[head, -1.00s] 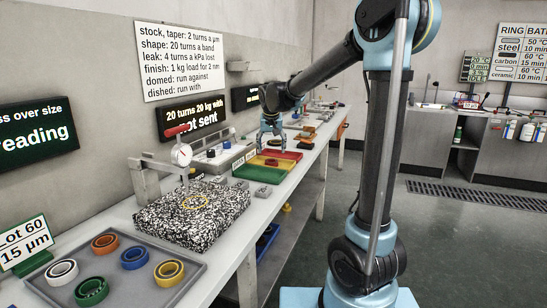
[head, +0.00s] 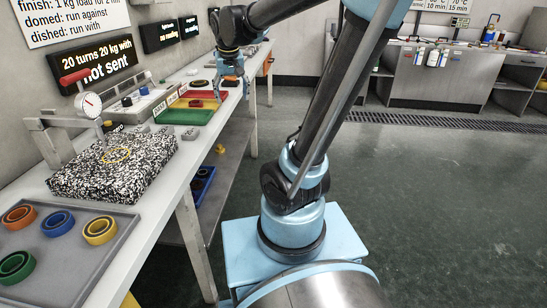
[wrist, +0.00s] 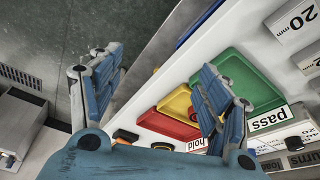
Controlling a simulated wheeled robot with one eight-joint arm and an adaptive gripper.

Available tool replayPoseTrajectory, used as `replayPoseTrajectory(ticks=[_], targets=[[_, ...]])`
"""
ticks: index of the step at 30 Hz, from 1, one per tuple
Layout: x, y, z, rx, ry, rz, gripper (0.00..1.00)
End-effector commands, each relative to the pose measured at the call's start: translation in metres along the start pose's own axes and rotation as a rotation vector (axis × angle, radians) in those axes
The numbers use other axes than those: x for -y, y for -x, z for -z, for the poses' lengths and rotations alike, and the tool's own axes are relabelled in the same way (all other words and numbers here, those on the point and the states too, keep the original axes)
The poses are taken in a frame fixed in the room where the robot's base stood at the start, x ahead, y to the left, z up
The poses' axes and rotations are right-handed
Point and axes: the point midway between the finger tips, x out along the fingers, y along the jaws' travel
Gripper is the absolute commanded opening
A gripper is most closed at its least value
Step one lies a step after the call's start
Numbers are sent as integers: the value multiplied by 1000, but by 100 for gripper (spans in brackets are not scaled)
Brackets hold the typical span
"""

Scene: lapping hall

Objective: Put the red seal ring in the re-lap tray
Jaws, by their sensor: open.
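A small dark red ring-like thing (head: 196,103) sits around the yellow tray (head: 172,107) and red tray (head: 205,96) in the head view. It also shows in the wrist view as a red piece (wrist: 193,113), partly behind a finger. The green tray (head: 185,117) is nearest me, with a "pass" label (wrist: 269,119) in the wrist view. A "hold" label (wrist: 189,146) stands by the red tray. The middle label is hidden, so I cannot read which tray is re-lap. My gripper (head: 232,88) is open and empty, above the bench's front edge beside the trays.
A grey tray (head: 75,262) with orange, blue, green and yellow rings is at the near left. A speckled granite plate (head: 112,172) with a dial gauge (head: 88,103) stands between it and the coloured trays. The floor (head: 430,210) to the right is clear.

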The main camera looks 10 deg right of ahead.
Motion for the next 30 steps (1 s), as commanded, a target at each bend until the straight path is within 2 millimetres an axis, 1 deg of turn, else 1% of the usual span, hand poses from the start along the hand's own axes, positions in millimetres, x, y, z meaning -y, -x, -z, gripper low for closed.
replayPoseTrajectory(ticks=[1,3,5,9,15,18,22,24,27,30], targets=[[-12,-2,-20,8,-5,-2,70],[-26,-6,-44,19,-6,-2,70],[-37,-10,-65,29,-8,-4,70],[-57,-21,-115,52,-9,-2,70],[-78,-44,-185,83,-13,2,70],[-84,-57,-215,95,-14,6,70],[-87,-71,-243,107,-14,11,70],[-96,-76,-253,111,-14,13,70],[-97,-80,-261,115,-13,15,70],[-97,-81,-262,115,-12,15,70]])
